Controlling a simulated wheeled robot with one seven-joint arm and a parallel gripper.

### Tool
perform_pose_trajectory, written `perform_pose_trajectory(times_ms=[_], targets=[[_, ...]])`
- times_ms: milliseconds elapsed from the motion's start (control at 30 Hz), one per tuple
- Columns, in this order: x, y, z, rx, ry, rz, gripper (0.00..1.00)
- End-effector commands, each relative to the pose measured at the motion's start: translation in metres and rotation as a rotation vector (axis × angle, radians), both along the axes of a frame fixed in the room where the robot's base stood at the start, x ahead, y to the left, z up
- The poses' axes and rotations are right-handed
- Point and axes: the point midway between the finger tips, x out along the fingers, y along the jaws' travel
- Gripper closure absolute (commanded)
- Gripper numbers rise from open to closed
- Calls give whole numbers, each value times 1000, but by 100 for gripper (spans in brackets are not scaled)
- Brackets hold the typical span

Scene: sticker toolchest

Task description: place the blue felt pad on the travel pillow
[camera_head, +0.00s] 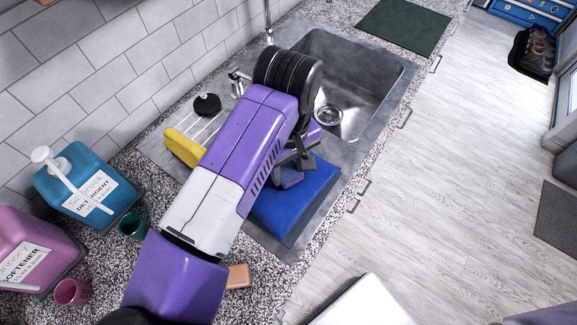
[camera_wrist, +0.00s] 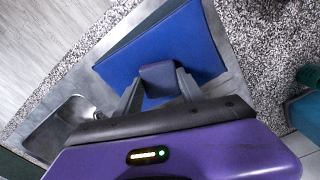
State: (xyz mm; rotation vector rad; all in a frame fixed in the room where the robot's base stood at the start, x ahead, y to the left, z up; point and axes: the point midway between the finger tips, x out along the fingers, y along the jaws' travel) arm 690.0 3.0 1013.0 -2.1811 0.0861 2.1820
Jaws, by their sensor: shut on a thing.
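My gripper (camera_head: 300,162) is shut on a small blue-grey block, which I take to be the blue felt pad (camera_head: 289,178). In the wrist view the pad (camera_wrist: 158,76) sits between the two fingertips, with a dull mauve-grey top and a bluer side. Right under it lies a large flat blue cushion with a dark teal edge, which I take to be the travel pillow (camera_head: 296,207). It also shows in the wrist view (camera_wrist: 190,40). The pad overlaps the pillow near one edge. I cannot tell whether they touch. My arm hides part of the pillow in the head view.
The pillow lies on the metal drainboard beside the sink basin (camera_head: 345,75). A yellow sponge-like thing (camera_head: 183,147) and a black round item (camera_head: 207,104) are behind my arm. Detergent (camera_head: 85,185), softener (camera_head: 35,245) and cups (camera_head: 132,227) stand left. A tan block (camera_head: 238,276) lies in front.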

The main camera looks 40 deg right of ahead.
Motion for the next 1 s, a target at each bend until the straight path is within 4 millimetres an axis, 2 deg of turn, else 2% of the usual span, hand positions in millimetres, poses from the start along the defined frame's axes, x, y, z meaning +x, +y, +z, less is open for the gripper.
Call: perform_pose_trajectory(times_ms=[133, 167, 267, 667, 933, 1000], targets=[[0, 0, -3, 1, -1, -1, 86], [0, 0, -2, 1, -1, -1, 50], [0, 0, -2, 1, -1, 0, 32], [0, 0, 1, 0, 0, 0, 32], [1, 1, 15, 4, -3, -2, 32], [1, 1, 25, 5, -4, -4, 32]])
